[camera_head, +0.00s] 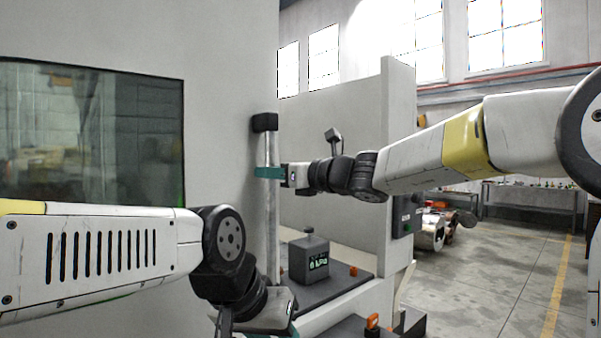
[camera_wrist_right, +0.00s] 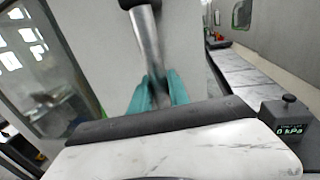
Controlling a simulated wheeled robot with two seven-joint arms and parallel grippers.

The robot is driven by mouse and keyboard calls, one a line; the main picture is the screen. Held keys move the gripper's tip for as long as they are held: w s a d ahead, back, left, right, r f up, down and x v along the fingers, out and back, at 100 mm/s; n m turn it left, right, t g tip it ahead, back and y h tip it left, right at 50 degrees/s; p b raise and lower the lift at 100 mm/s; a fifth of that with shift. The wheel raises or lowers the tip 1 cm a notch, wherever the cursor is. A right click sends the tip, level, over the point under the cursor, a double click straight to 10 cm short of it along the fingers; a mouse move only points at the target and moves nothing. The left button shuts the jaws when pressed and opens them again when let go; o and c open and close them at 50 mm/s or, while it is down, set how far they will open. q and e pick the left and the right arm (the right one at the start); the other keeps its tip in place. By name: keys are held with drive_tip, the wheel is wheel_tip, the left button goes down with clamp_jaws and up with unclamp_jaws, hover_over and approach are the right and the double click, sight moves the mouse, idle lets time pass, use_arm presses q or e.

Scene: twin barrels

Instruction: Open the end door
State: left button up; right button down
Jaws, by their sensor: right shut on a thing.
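The end door (camera_head: 225,100) is a large white panel with a dark window (camera_head: 90,140). A vertical metal bar handle (camera_head: 270,220) with a black upper mount (camera_head: 265,122) runs along its right edge. My right gripper (camera_head: 268,172) is shut around the upper part of the bar. In the right wrist view its teal fingers (camera_wrist_right: 158,90) lie on both sides of the handle (camera_wrist_right: 147,45). My left gripper (camera_head: 278,328) is at the bottom, low in front of the door, mostly cut off by the frame; its jaws cannot be made out.
Right of the door edge, a gauge box (camera_head: 309,260) reading in kPa stands on a dark slab inside a light-walled bay (camera_head: 398,160). Orange clips (camera_head: 372,321) sit near it. Open concrete floor (camera_head: 490,260) and a workbench (camera_head: 530,190) lie at the right.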

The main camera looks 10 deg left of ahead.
drive_tip(key=shift+s+a, duration=0.65)
drive_tip(key=shift+s, duration=0.25)
drive_tip(key=c, duration=1.3)
unclamp_jaws()
drive_tip(key=shift+o, duration=0.2)
drive_tip(key=shift+d, duration=0.1)
drive_tip(key=v, duration=0.7)
drive_tip(key=shift+s+d, duration=0.15)
drive_tip(key=shift+d, duration=0.1)
